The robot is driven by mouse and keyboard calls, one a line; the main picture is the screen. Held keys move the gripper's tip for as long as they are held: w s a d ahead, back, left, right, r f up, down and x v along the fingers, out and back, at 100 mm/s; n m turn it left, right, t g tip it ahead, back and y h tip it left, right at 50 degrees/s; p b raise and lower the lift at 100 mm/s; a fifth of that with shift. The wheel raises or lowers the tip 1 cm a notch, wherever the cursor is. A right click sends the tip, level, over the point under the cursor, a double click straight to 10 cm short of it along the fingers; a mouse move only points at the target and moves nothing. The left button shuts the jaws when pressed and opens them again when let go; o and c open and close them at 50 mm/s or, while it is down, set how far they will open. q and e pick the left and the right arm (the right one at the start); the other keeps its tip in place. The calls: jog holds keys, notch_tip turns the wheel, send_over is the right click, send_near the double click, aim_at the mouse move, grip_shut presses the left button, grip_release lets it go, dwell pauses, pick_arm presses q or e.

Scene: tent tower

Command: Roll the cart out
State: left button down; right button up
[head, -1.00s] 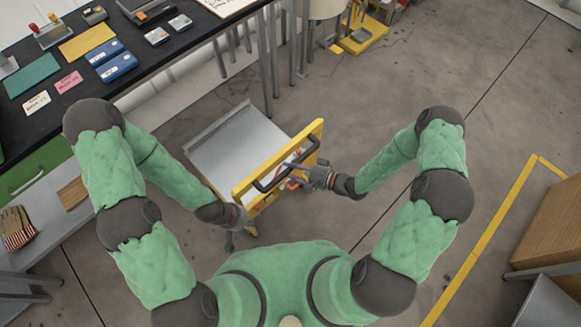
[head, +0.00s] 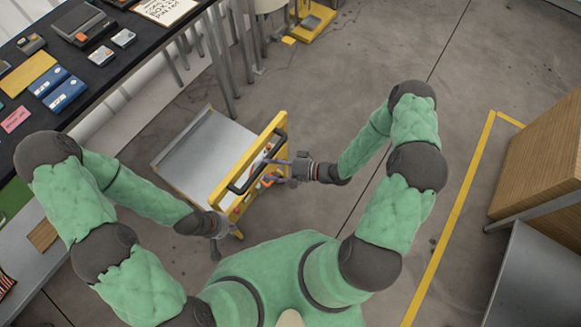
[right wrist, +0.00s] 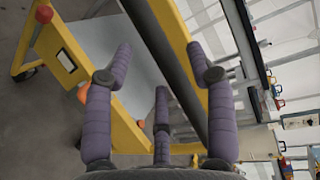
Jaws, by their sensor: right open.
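The cart has a grey tray (head: 207,158), a yellow upright frame (head: 279,125) and a black handle bar (head: 238,187). It stands in front of me in the head view. My right gripper (head: 279,167) is at the right part of the handle side, with its fingers pointing at the cart. In the right wrist view the open fingers (right wrist: 160,85) are spread, with the black handle bar (right wrist: 158,45) running between them in the picture; contact is unclear. My left gripper (head: 219,236) is at the lower left of the frame, its fingers too small to read.
A dark workbench (head: 90,75) with boxes and cards is at upper left. A yellow stand (head: 312,22) is on the floor at the top. A wooden cabinet (head: 540,160) and grey metal unit (head: 535,280) stand at right, beyond a yellow floor line (head: 455,215). Floor between cart and line is clear.

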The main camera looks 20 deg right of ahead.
jog(key=v, duration=0.8)
jog(key=shift+s+d, duration=0.25)
jog(key=shift+d, duration=0.05)
jog(key=shift+r, duration=0.1)
